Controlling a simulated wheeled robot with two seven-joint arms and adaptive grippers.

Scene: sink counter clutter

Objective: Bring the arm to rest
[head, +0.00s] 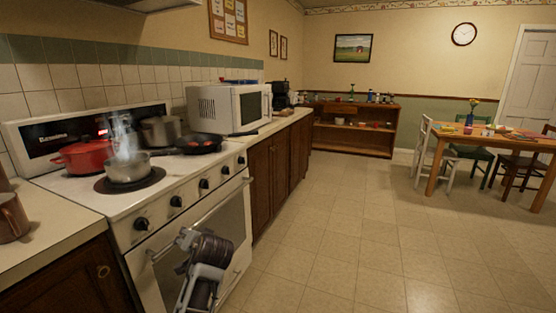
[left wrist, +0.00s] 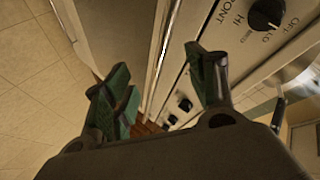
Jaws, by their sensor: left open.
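My left arm comes in at the bottom of the head view, and its gripper (head: 193,243) is in front of the oven door of the white stove (head: 233,218). The gripper overlaps the oven handle in the picture; I cannot tell whether they touch. In the left wrist view the left gripper (left wrist: 160,88) has its green-padded fingers spread, with nothing between them. The stove's front panel and knobs (left wrist: 266,14) show beyond the fingers. My right gripper is not in view.
A steaming pot (head: 127,167), a red pot (head: 83,157) and a black pan (head: 199,143) stand on the stove. A microwave (head: 229,108) sits on the counter beyond. The floor (head: 330,230) to the right is clear as far as the dining table (head: 480,145) and chairs.

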